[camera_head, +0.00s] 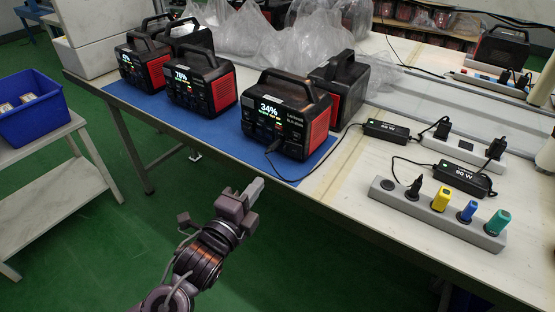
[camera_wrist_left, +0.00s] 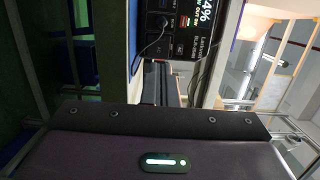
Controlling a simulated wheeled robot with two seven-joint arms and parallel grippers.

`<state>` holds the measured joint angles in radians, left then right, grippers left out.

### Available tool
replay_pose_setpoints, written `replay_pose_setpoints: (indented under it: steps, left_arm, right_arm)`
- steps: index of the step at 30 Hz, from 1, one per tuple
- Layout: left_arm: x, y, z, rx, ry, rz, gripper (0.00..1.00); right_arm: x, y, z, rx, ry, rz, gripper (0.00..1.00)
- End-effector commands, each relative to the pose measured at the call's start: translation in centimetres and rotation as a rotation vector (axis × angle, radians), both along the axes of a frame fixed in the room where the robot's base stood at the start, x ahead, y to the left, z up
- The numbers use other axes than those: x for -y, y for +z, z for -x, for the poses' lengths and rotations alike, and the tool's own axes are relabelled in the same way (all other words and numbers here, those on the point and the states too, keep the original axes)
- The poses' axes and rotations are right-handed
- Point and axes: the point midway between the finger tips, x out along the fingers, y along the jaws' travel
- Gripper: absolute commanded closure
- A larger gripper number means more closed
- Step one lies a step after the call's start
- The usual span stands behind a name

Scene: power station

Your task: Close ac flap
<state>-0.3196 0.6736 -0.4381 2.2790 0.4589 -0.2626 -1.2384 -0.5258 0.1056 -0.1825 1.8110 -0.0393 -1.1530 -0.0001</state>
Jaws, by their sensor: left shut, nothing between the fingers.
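The power station showing 34% (camera_head: 285,118) is black with red sides and stands at the front of the blue mat (camera_head: 225,125), with a cable plugged low in its front. Its front panel also shows turned sideways in the left wrist view (camera_wrist_left: 178,38), with the cable plug, ports and part of the display. I cannot make out an AC flap for certain. My left gripper (camera_head: 257,187) is shut and empty, in front of and below the power station at the table edge, apart from it. My right gripper is not in view.
Several other power stations (camera_head: 203,84) stand along the mat. A power strip (camera_head: 437,215) with coloured plugs and two chargers (camera_head: 388,131) lie on the right. Clear plastic bags (camera_head: 262,35) are behind. A blue bin (camera_head: 32,108) sits on a side table at left.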

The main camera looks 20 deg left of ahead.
Motion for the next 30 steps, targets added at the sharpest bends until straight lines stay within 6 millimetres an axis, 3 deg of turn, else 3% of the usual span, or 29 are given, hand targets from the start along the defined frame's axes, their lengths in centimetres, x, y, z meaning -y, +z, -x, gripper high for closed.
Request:
replay_pose_setpoints:
  steps: [9,15,21,30]
  left_arm:
    - [1.2,0.1,-6.3,0.003,0.002,0.003,1.00]
    - [1.9,0.0,-9.3,0.001,0.000,0.002,1.00]
    - [2.2,-0.1,-10.6,-0.001,0.000,0.002,1.00]
    - [2.2,-0.1,-10.7,-0.002,0.000,0.002,1.00]
  right_arm:
    - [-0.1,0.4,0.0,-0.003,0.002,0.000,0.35]
    - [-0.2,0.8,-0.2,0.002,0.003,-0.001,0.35]
    - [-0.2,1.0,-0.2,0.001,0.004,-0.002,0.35]
    - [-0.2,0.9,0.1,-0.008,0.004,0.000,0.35]
